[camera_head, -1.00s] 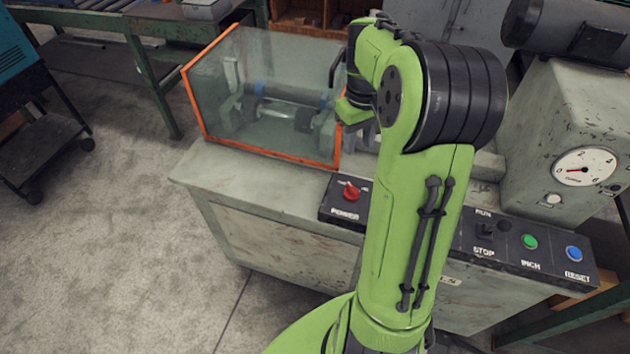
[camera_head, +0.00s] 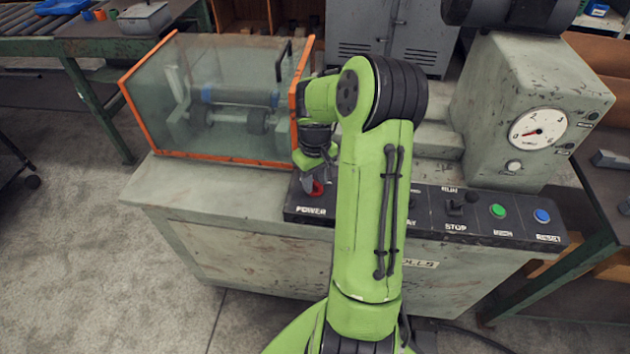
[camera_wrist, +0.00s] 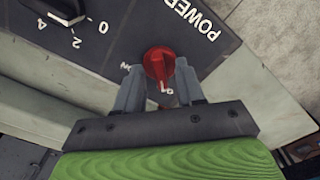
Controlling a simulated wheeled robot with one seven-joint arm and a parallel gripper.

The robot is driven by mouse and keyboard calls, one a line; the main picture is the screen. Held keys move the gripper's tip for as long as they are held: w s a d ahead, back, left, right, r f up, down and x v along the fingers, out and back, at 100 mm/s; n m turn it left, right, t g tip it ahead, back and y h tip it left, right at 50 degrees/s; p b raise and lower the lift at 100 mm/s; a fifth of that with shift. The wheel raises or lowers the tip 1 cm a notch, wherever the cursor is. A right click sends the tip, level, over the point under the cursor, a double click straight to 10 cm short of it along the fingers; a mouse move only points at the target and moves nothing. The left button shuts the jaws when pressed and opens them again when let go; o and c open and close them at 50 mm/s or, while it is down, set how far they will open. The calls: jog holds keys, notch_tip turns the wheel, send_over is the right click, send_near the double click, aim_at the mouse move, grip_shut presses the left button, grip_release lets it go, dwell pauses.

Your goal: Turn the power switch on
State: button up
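The power switch is a red rotary knob (camera_head: 316,189) on the black control panel (camera_head: 430,212), above the word POWER at the panel's left end. It also shows in the wrist view as the red knob (camera_wrist: 159,63). My gripper (camera_wrist: 160,75) points down at it, with one grey finger on each side of the knob. Small gaps seem to show beside the knob, and I cannot tell whether either finger touches it. In the head view my gripper (camera_head: 313,180) is at the knob, partly hidden by my arm.
A clear guard box with an orange frame (camera_head: 228,156) stands just left of and behind the gripper. The panel also carries a lever switch (camera_head: 455,207), a green button (camera_head: 497,211) and a blue button (camera_head: 542,216). A gauge (camera_head: 538,130) stands behind right.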

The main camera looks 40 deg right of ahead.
grip_shut()
jog(key=shift+r+m, duration=0.1)
jog(key=shift+m, duration=0.3)
jog(key=m+p, duration=0.1)
jog(key=m, duration=0.2)
jog(key=shift+m, duration=0.3)
jog(key=m, duration=0.4)
jog(key=shift+m, duration=0.3)
jog(key=m, duration=0.4)
jog(key=shift+p, duration=0.4)
jog(key=shift+m, duration=2.5)
